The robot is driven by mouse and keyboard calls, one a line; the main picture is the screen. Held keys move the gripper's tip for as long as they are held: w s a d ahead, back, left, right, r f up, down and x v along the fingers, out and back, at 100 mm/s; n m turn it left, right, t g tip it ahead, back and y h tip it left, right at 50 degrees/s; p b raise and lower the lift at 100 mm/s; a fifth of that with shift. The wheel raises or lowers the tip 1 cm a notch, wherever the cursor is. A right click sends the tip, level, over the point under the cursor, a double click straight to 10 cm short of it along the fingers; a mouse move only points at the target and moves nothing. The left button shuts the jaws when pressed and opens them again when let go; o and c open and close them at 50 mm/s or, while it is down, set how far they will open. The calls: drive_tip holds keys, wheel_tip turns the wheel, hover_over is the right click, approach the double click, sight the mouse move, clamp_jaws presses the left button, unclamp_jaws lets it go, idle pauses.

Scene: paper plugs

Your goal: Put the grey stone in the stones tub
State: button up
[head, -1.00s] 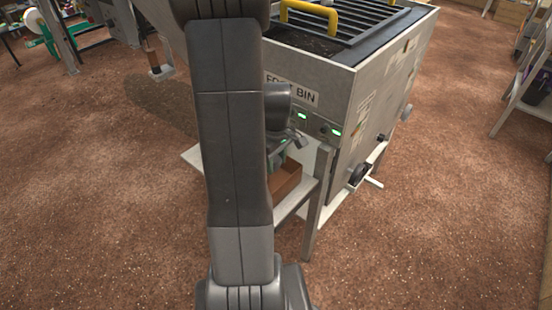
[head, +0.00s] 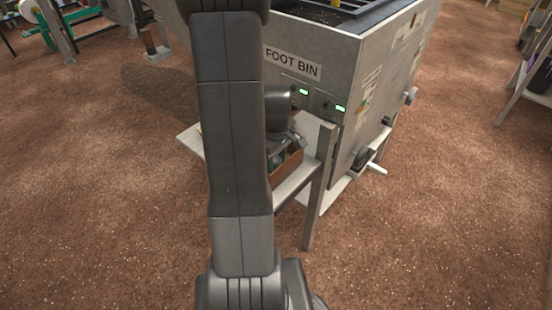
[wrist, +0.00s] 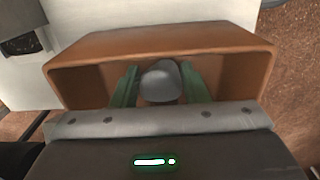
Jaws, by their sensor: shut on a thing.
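The grey stone (wrist: 160,80) is a smooth rounded lump between the two green fingers of my gripper (wrist: 157,84) in the wrist view. My gripper is shut on it. Behind and around the stone is an orange-brown open tub (wrist: 160,42), and the fingers and stone appear over or inside its opening. I cannot tell whether the stone touches the tub's floor. In the head view the tub (head: 290,168) shows partly, below my gripper, on a pale shelf. My arm hides much of the shelf, and the stone is not visible there.
The tub stands on a pale shelf (head: 297,190) with a metal leg at its right. A large grey bin labelled FOOT BIN (head: 345,62) rises right behind it, with lit green indicators and a side crank (head: 365,160). Brown floor (head: 440,220) is open to the right.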

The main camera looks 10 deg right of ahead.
drive_tip(key=o, duration=1.1)
drive_tip(key=shift+r, duration=0.1)
drive_tip(key=shift+r+p, duration=5.2)
drive_tip(key=shift+r, duration=1.25)
drive_tip(key=shift+f, duration=0.1)
wheel_tip(320, 180, down, 9)
drive_tip(key=b, duration=0.7)
drive_tip(key=shift+f+b, duration=0.15)
drive_tip(key=shift+b, duration=0.15)
drive_tip(key=shift+r+p, duration=4.2)
drive_tip(key=shift+r, duration=1.25)
